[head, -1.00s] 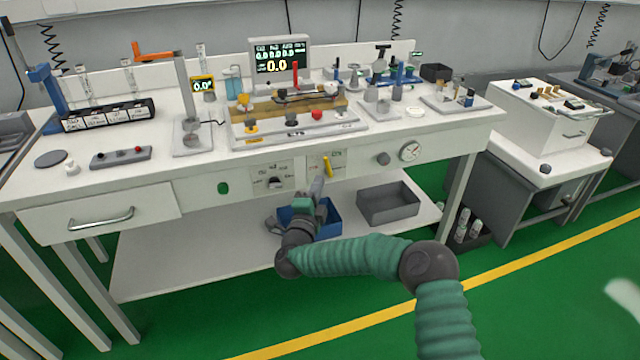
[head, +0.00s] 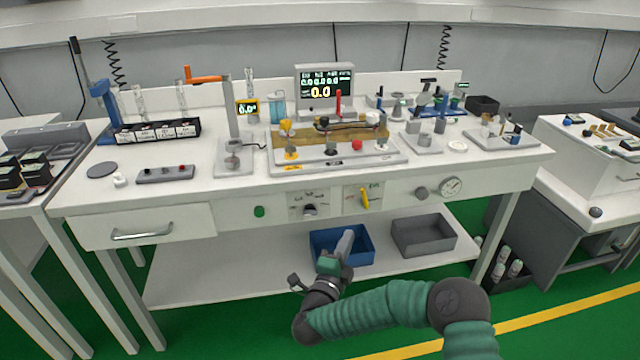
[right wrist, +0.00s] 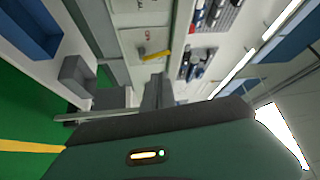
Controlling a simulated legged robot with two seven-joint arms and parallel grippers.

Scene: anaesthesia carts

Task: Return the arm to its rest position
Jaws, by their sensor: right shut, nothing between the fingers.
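My right gripper (head: 344,243) is shut and empty. In the head view it is in front of the cart, below the front panel, and overlaps the blue bin (head: 325,236) on the lower shelf. My right arm comes in from the lower right, bent at the elbow. In the right wrist view the closed fingers (right wrist: 152,92) point toward the cart's front panel, with the yellow lever (right wrist: 155,55) beyond them. My left gripper is not in view.
The white cart (head: 190,222) holds a monitor (head: 327,88) and several instruments on top. A grey bin (head: 424,236) stands on the shelf right of the blue bin. A drawer with a handle (head: 141,234) is at left. Green floor in front is free.

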